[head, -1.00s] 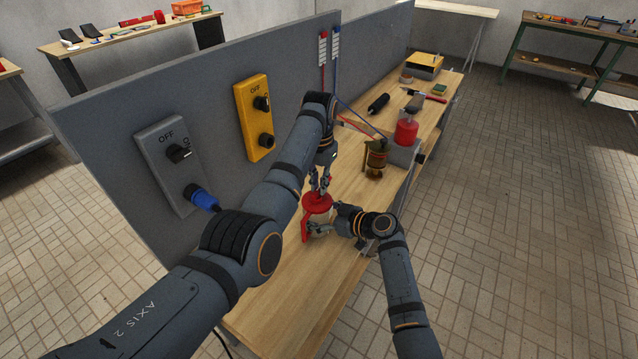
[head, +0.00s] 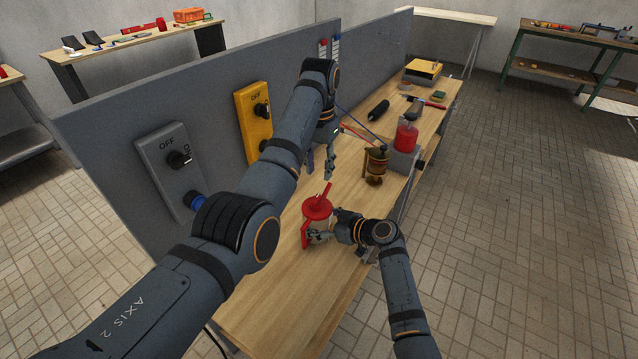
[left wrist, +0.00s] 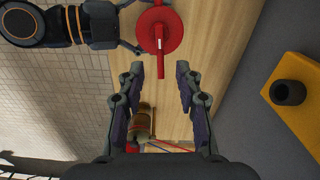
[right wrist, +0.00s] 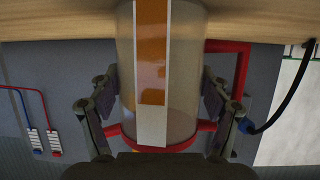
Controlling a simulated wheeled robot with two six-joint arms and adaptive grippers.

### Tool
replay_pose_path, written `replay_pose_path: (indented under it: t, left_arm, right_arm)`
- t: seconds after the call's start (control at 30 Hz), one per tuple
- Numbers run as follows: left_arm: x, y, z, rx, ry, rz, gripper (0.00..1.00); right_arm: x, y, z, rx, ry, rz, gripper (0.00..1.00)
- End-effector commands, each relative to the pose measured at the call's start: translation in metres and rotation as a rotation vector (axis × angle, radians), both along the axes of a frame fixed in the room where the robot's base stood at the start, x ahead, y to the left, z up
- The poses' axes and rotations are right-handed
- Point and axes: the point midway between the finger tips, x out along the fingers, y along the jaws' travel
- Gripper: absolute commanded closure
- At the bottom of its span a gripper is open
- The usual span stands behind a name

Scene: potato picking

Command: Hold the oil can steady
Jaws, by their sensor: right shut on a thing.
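The oil can has a red lid with a thin red spout (head: 317,207) and a clear body with an orange and white stripe (right wrist: 155,60). It stands on the wooden bench. My right gripper (head: 318,234) is shut around its body from the near right side, one finger on each side in the right wrist view. My left gripper (head: 329,166) is above and beyond the can, apart from it. In the left wrist view its fingers (left wrist: 160,72) are spread and empty, and the red lid (left wrist: 174,34) lies beyond the tips.
A brass-coloured device (head: 376,162) and a red container (head: 406,138) on a grey block stand farther along the bench. A grey panel (head: 110,125) with grey and yellow switch boxes (head: 248,120) runs along the left. Bare wood (head: 280,290) lies on the near side of the can.

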Motion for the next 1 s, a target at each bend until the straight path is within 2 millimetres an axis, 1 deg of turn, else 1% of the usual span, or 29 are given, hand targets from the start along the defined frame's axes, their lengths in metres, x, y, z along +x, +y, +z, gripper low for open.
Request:
replay_pose_path:
  t: [0.03,0.1,0.23,0.37,0.73,0.77,0.9,0.93,1.0]
  left_arm:
    - [0.000,0.000,0.011,0.001,-0.002,0.000,0.65]
    - [0.000,0.000,0.023,0.000,-0.001,0.000,0.65]
    - [0.000,0.000,0.036,0.000,0.001,0.001,0.65]
    - [0.000,0.000,0.039,0.000,0.002,0.001,0.65]
    - [0.000,0.000,0.039,0.000,0.002,0.001,0.65]
    - [0.000,0.000,0.039,0.000,0.002,0.001,0.65]
    - [0.000,0.000,0.039,0.000,0.001,0.001,0.65]
    - [0.000,0.000,0.039,0.000,0.001,0.001,0.65]
    - [0.000,0.000,0.039,0.000,0.001,0.001,0.65]
  right_arm:
    - [0.000,0.000,-0.001,-0.002,0.001,0.000,0.73]
    - [0.000,0.000,-0.001,-0.002,0.001,0.000,0.73]
    - [0.000,0.000,-0.001,-0.001,0.002,0.001,0.73]
    - [0.000,0.000,-0.001,-0.001,0.002,0.001,0.73]
    - [0.000,0.000,-0.001,-0.001,0.002,0.001,0.73]
    - [0.000,0.000,-0.001,-0.001,0.002,0.001,0.21]
    - [0.000,0.000,-0.001,-0.001,0.001,0.001,0.02]
    - [0.000,0.000,-0.001,-0.001,0.001,0.001,0.00]
    - [0.000,0.000,0.000,-0.001,0.001,0.001,0.00]
